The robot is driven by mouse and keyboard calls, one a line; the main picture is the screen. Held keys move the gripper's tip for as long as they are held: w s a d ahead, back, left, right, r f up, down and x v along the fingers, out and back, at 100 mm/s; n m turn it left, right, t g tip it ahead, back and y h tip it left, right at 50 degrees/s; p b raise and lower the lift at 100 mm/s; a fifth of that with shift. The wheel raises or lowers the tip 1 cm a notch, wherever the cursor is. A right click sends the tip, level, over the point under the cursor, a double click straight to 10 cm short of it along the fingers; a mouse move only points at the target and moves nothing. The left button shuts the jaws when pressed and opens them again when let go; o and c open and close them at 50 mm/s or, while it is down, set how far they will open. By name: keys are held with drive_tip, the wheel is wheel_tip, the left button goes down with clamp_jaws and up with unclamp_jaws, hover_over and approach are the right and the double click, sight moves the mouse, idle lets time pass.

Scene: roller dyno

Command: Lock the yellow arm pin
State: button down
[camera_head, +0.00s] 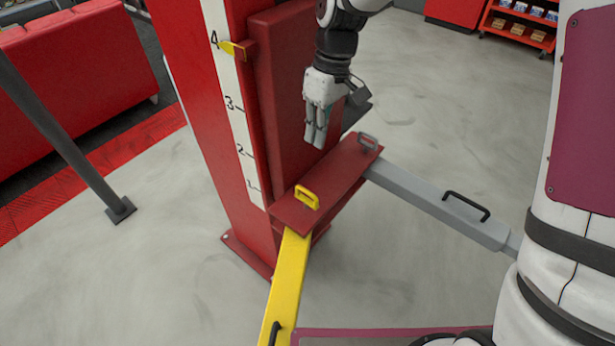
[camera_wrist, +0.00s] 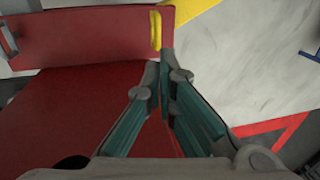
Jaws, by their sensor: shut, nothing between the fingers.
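The yellow arm pin (camera_head: 307,198) is a small yellow loop handle on the top of the red carriage bracket (camera_head: 345,167), at the inner end of the yellow lift arm (camera_head: 286,278). In the wrist view the yellow pin (camera_wrist: 155,31) shows just beyond the fingertips, with the yellow arm (camera_wrist: 195,12) behind it. My gripper (camera_head: 317,143) is shut and empty, pointing down beside the red post, above the bracket and apart from the pin. It also shows in the wrist view (camera_wrist: 165,55). How deep the pin sits cannot be told.
A grey pin (camera_head: 368,141) stands on the bracket's far end, by the grey arm (camera_head: 435,207) with a black handle (camera_head: 466,206). The red post (camera_head: 205,110) carries a white scale and a yellow pointer (camera_head: 232,49) near 4. The grey floor around is mostly clear.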

sight(306, 192)
drive_tip(key=f, duration=0.4)
drive_tip(key=s+a+f, duration=0.1)
drive_tip(key=f, duration=0.4)
drive_tip(key=s+a+f, duration=0.1)
drive_tip(key=f, duration=0.3)
drive_tip(key=shift+f+p, duration=0.3)
drive_tip(key=shift+p, duration=0.05)
drive_tip(key=shift+f+b, duration=0.75)
drive_tip(key=shift+f, duration=0.9)
